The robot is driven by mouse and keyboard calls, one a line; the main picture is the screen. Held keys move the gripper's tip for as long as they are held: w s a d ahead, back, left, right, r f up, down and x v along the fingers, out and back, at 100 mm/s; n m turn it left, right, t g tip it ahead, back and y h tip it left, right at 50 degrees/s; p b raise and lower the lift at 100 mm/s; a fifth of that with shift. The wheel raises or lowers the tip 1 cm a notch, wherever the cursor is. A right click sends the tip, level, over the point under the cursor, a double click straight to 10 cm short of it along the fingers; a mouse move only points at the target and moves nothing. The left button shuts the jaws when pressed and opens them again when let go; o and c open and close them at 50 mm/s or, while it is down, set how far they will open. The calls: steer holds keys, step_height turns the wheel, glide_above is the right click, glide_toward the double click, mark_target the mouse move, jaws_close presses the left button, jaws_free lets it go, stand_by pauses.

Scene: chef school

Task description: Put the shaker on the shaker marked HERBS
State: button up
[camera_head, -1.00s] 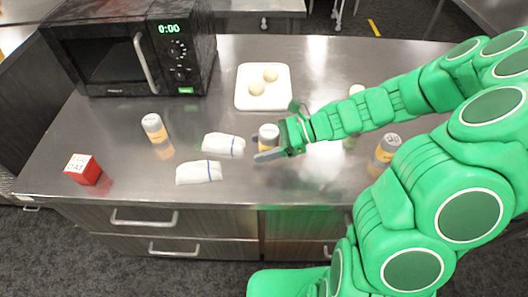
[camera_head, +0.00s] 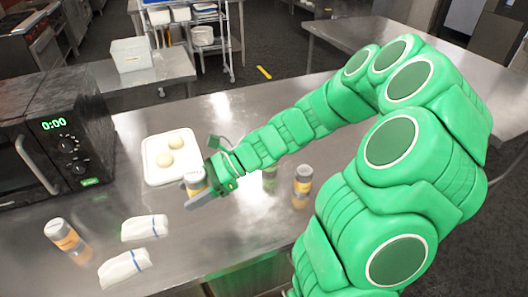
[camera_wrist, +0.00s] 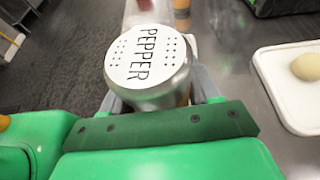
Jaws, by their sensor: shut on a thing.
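My gripper (camera_head: 205,192) is shut on a shaker (camera_head: 194,183) with a grey lid and orange body, held upright. In the wrist view its white lid top (camera_wrist: 148,54) reads PEPPER, and the gripper's fingers flank it. Another shaker (camera_head: 67,240) stands at the left of the counter. A further shaker (camera_head: 302,186) stands right of my gripper, close to my arm. Something shaker-like (camera_head: 270,180) is mostly hidden behind my forearm. I cannot read HERBS on any lid here.
A white tray (camera_head: 153,180) with two round pale items lies behind and left of my gripper. A black microwave (camera_head: 90,130) stands at the left. The counter between the cloths and the right shaker is mostly clear.

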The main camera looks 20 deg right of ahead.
steer(key=d+r+m+t+h, duration=0.1)
steer(key=d+r+m+t, duration=0.4)
steer(key=d, duration=0.6)
steer(key=d+r+m+t+h, duration=0.1)
steer(key=d+r+m+t, duration=0.15)
steer(key=d+r, duration=0.6)
steer(key=shift+n, duration=0.25)
steer(key=w+d+f, duration=0.1)
steer(key=w+f, duration=0.2)
steer(key=w, duration=0.1)
steer(key=w+d+f, duration=0.2)
steer(key=w+f, duration=0.2)
steer(key=w+d+f, duration=0.1)
steer(key=w+f, duration=0.3)
steer(key=shift+w+d, duration=0.2)
steer(key=shift+d, duration=0.2)
steer(key=shift+w+d+f, duration=0.1)
steer(key=shift+w+f, duration=0.2)
steer(key=shift+f, duration=0.2)
steer(key=shift+w+d+f, duration=0.1)
steer(key=shift+w+f, duration=0.2)
steer(key=shift+f, duration=1.4)
steer(key=shift+f, duration=0.1)
steer(key=o, duration=1.2)
steer(key=shift+c, duration=0.2)
